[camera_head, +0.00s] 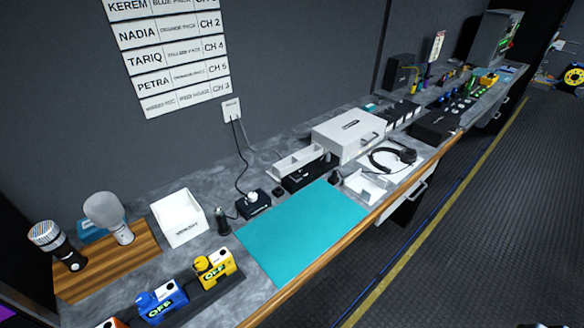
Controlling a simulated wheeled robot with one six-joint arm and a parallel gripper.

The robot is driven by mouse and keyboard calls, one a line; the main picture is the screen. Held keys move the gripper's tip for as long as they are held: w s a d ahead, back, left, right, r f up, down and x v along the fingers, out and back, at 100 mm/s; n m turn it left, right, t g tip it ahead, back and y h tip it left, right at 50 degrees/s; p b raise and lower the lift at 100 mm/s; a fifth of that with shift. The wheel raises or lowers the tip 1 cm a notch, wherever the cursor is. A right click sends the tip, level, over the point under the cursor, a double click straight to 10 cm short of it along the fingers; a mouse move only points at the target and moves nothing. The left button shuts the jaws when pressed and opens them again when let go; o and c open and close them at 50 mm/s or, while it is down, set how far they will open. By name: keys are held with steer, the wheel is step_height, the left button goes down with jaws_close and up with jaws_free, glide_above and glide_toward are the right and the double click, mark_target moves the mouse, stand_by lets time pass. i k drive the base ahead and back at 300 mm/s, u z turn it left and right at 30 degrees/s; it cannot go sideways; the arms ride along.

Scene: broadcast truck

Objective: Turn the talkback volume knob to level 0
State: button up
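I cannot make out for certain which thing is the talkback volume knob, and no level marks are readable. A small black box (253,204) with a pale detail on top sits on the counter left of the teal mat (305,232). A cable runs from it up to a white wall plate (231,110). A small dark knob-like piece (336,177) stands at the mat's far right edge, too small to read.
Blue (162,302) and yellow (214,269) packs marked OFF stand at the front left. Microphones stand on a wooden board (105,262). A white bin (178,218), a white case (348,135) and a headset (392,157) are on the counter.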

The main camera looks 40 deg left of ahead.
mark_target(253, 198)
steer(key=i, duration=0.85)
steer(key=u, duration=3.15)
steer(key=i, duration=0.5)
steer(key=u, duration=0.1)
